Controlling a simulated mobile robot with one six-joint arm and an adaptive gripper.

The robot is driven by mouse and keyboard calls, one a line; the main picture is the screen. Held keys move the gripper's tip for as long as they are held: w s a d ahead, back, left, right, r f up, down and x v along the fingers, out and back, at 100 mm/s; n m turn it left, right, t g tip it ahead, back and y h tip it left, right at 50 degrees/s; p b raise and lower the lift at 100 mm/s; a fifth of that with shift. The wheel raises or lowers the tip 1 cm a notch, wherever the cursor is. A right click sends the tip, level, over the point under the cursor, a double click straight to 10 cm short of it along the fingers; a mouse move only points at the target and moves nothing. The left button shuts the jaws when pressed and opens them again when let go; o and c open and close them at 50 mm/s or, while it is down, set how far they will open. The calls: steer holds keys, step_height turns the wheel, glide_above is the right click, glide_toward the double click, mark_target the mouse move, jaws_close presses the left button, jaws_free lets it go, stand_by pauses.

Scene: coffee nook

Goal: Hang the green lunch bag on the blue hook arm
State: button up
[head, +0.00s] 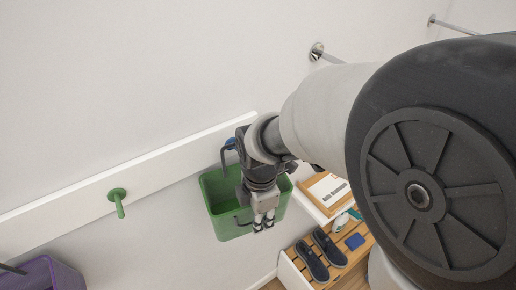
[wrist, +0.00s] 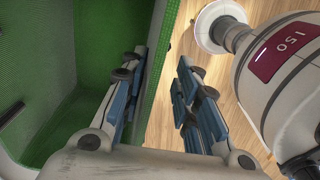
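The green lunch bag (head: 222,212) is up against the wall below the white rail, its open top facing me. A dark handle (head: 223,158) rises from it beside the blue hook arm (head: 230,144); my arm partly hides this spot, so I cannot tell how fully the handle rests on the hook. My gripper (head: 264,224) is in front of the bag's opening. In the wrist view my gripper (wrist: 162,88) has its fingers apart, with the bag's rim and side wall (wrist: 156,65) showing between them, the left finger over the inside. Nothing is clamped.
A green hook (head: 117,198) is on the white rail (head: 60,212) to the left. A purple bag (head: 50,275) hangs at lower left. A wooden bench with dark shoes (head: 312,260), a blue item (head: 354,241) and a tray (head: 328,190) stands at lower right.

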step_height(320, 180, up, 11)
steer(key=s+d+f+m+t+b, duration=0.4)
steer(key=s+d+f+m+b, duration=0.9)
steer(key=m+b, duration=0.5)
steer(key=shift+d+f+m, duration=0.3)
steer(key=shift+f+m, duration=1.05)
steer(key=shift+m, duration=0.85)
steer(key=shift+s, duration=0.1)
